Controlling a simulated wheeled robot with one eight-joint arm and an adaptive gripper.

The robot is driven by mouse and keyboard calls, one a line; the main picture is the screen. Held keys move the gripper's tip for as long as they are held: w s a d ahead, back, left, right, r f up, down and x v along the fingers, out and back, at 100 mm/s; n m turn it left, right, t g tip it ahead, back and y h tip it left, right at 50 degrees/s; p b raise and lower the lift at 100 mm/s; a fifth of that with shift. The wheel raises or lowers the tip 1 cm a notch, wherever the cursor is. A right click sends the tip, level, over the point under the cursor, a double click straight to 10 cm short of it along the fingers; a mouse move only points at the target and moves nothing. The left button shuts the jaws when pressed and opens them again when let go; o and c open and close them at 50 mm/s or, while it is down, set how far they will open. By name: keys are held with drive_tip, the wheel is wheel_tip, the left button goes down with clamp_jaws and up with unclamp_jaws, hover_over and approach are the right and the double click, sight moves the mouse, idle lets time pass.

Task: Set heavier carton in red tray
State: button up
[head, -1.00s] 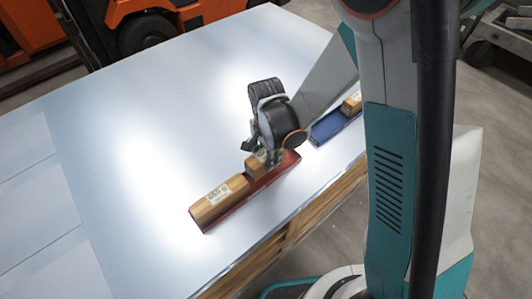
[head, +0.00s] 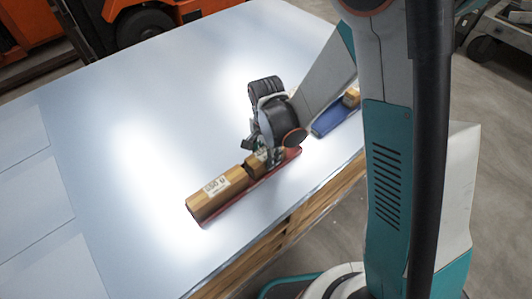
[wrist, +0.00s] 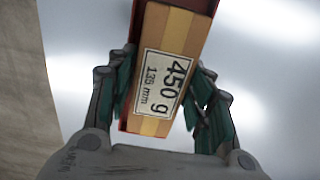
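The red tray (head: 262,184) lies on the sheet-metal table. A wooden-brown carton (head: 208,193) with a white label, too small to read surely, lies along its left part. My gripper (head: 264,160) is low over the tray's right part. Another carton (head: 351,97) is at the blue tray (head: 330,121).
The table (head: 120,120) is broad, shiny and mostly bare to the left and behind. Its wooden front edge (head: 310,205) runs close to the red tray. An orange forklift (head: 140,20) stands beyond the table. My arm covers part of the right side.

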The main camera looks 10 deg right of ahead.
drive_tip(key=shift+o, duration=0.7)
wheel_tip(320, 180, up, 12)
